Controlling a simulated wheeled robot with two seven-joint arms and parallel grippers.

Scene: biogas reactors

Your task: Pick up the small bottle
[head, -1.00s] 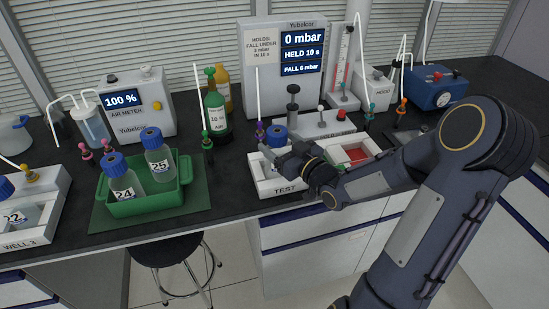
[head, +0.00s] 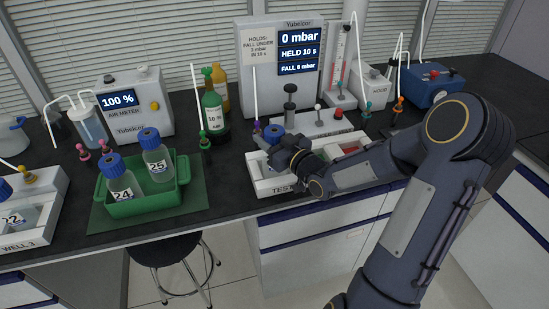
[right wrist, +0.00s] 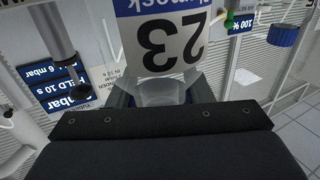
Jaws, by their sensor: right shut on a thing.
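A small bottle with a blue cap (head: 274,131) stands at the TEST tray (head: 264,188) in the head view. Its label (right wrist: 163,45) reads 23 and fills the top of the right wrist view, upside down. My right gripper (head: 284,151) is at the bottle, just below its cap, and is shut on it. In the right wrist view the fingers (right wrist: 157,92) lie either side of the clear glass. The gripper hides most of the bottle in the head view, so I cannot tell whether its base touches the tray. My left gripper is not in view.
A grey pressure box (head: 262,85) reading 0 mbar stands behind the tray. A black-knobbed post (head: 290,100) rises close behind the gripper. A green crate (head: 140,203) holds bottles 24 and 25 to the left. A green bottle (head: 213,112) stands behind, between them.

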